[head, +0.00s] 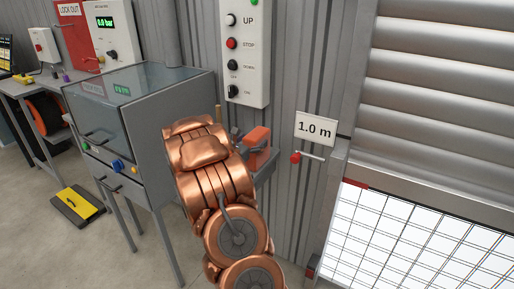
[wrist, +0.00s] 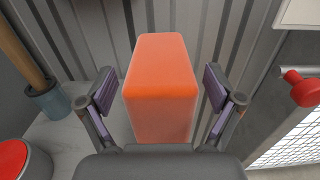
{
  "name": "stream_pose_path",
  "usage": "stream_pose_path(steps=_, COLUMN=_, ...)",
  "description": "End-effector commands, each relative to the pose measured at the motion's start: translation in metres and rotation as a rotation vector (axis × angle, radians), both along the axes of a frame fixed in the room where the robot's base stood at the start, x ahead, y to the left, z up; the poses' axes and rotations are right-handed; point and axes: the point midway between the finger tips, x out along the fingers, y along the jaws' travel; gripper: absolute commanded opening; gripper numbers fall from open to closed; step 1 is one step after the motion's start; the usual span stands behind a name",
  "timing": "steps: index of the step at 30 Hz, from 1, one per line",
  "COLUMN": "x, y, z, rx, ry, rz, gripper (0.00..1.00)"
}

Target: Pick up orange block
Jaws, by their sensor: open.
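The orange block (wrist: 160,85) stands upright on a grey surface in the wrist view, between the two open fingers of my gripper (wrist: 166,95). A gap shows between the block and each finger pad. The block's lower end is hidden behind the gripper's body. In the head view the orange block (head: 257,137) shows beyond my copper-coloured arm, on a small grey shelf (head: 266,168) by the wall. My gripper is mostly hidden there behind the arm.
A wooden handle in a blue-grey holder (wrist: 45,101) and a red round knob (wrist: 20,160) are left of the block. A red-knobbed lever (head: 297,158) under the 1.0 m sign (head: 315,128) is to the right. The corrugated wall is close behind.

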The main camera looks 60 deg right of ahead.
Motion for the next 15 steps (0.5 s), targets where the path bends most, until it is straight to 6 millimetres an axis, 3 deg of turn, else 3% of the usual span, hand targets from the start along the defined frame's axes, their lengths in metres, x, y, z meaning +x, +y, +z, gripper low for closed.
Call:
stream_pose_path(steps=4, x=0.0, y=-0.014, z=0.0, rx=0.001, ry=0.002, rz=-0.002, gripper=0.92)
stream_pose_path(steps=12, x=0.0, y=-0.017, z=0.0, rx=0.0, ry=0.001, rz=0.0, gripper=0.92)
stream_pose_path(steps=15, x=0.0, y=-0.017, z=0.0, rx=0.0, ry=0.001, rz=0.0, gripper=0.83)
